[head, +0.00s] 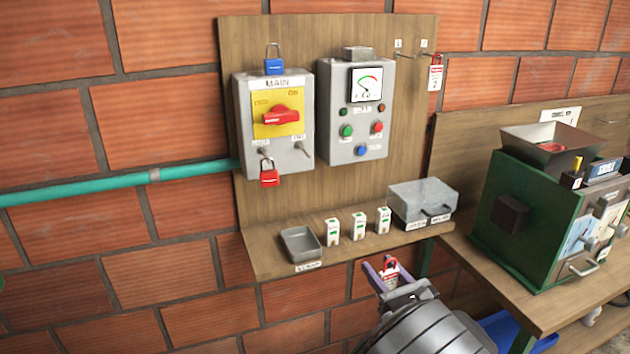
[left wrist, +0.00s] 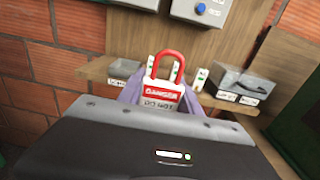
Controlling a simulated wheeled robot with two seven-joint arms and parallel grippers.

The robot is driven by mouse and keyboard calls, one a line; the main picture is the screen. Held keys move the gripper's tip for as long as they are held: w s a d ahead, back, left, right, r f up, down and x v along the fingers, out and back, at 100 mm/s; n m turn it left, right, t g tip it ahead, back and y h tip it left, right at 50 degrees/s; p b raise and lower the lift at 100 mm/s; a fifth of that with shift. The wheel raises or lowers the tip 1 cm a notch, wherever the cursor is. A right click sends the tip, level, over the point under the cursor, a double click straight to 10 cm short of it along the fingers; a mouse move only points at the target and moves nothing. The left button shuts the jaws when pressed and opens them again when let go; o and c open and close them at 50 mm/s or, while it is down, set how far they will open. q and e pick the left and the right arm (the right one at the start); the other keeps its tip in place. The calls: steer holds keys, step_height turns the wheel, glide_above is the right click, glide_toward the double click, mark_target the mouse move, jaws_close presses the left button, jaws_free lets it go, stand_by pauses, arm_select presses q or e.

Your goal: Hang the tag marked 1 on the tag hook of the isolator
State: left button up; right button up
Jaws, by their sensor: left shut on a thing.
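My left gripper (head: 388,275) is in the lower middle of the head view, below the shelf's front edge. Its purple fingers are shut on a white and red danger tag (head: 391,266) with a red loop on top. In the left wrist view the tag (left wrist: 165,98) stands upright between the fingers, loop up; its number is not readable. The isolator (head: 241,125), a grey box marked MAIN with a red switch on a yellow plate, is up and left of the gripper. A small tag hook (head: 302,147) sticks out low on its right side and looks empty. My right gripper is not in view.
A red padlock (head: 269,177) hangs low on the isolator; a blue padlock (head: 274,66) sits on top. The control box (head: 343,140) is beside it. Tag 2 (head: 435,77) hangs at the board's right. The shelf (head: 275,267) holds a tray (head: 301,245), white blocks and a lidded box (head: 420,196).

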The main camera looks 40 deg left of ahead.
arm_select(q)
steer(key=w+a+r+n+g+y, duration=0.1)
steer(key=w+a+r+g, duration=0.1)
steer(key=a+r, duration=0.6)
steer(key=n+g+y, duration=0.1)
steer(key=n+g, duration=0.1)
glide_toward(293, 161)
steer(key=s+d+r, duration=0.2)
steer(key=s, duration=0.2)
steer(key=shift+w+a+f, duration=0.1)
steer(key=shift+w, duration=0.05)
steer(key=shift+w+a+f, duration=0.1)
steer(key=shift+a, duration=0.05)
steer(key=shift+w+a+f+b, duration=0.1)
steer(key=shift+w+a, duration=0.65)
steer(key=shift+a, duration=0.3)
steer(key=shift+w+a+f+b, duration=0.15)
steer(key=shift+w+a, duration=0.6)
steer(key=shift+a, duration=0.3)
steer(key=shift+w+a+f+b, duration=0.1)
steer(key=shift+w+a, duration=0.6)
steer(key=shift+a, duration=0.35)
steer(key=shift+w+a+f, duration=0.4)
steer(key=shift+a+f, duration=0.05)
steer(key=shift+a, duration=0.05)
